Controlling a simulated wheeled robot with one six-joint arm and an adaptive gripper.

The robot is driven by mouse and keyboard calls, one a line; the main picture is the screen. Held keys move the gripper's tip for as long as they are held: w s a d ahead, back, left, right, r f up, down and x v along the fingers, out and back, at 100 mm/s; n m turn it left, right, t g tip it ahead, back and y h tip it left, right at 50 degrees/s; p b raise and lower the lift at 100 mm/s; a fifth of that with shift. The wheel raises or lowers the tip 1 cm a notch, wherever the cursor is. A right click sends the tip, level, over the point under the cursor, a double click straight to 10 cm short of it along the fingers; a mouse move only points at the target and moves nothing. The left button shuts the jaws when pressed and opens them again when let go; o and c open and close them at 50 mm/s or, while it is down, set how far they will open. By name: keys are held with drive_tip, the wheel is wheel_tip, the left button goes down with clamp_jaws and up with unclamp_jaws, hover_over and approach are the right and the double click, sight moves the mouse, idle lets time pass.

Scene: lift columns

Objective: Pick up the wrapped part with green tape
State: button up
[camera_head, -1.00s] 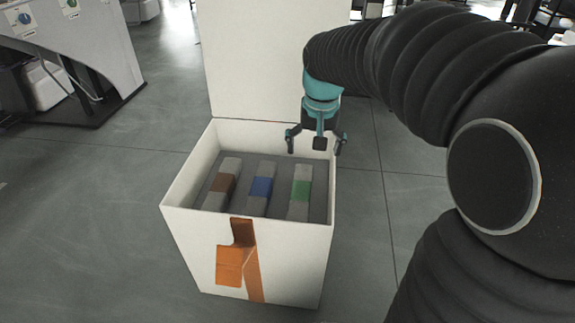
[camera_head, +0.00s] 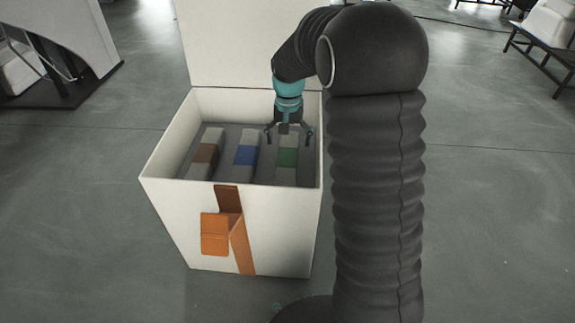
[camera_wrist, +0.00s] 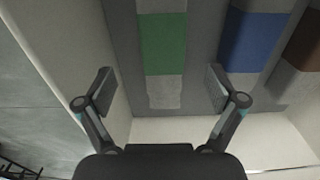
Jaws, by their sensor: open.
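The wrapped part with green tape (camera_head: 287,157) is a grey bar lying in the right part of the white box (camera_head: 255,230). It also shows in the wrist view (camera_wrist: 163,45), running between and beyond my fingers. My gripper (camera_head: 289,136) is open and empty above the back end of this part, inside the box's outline. In the wrist view its two fingers (camera_wrist: 158,90) stand on either side of the part, apart from it. How far above it they are I cannot tell.
A part with blue tape (camera_head: 246,155) and one with brown tape (camera_head: 205,153) lie to the left in the same grey insert. The box walls surround them, and the raised lid (camera_head: 245,45) stands behind. An orange strap (camera_head: 215,235) hangs on the front.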

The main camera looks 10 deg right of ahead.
sight(287, 157)
drive_tip(key=shift+a+f+b, duration=0.2)
drive_tip(key=shift+f+b, duration=0.45)
drive_tip(key=shift+f, duration=2.7)
drive_tip(key=shift+r, duration=0.1)
drive_tip(key=c, duration=1.8)
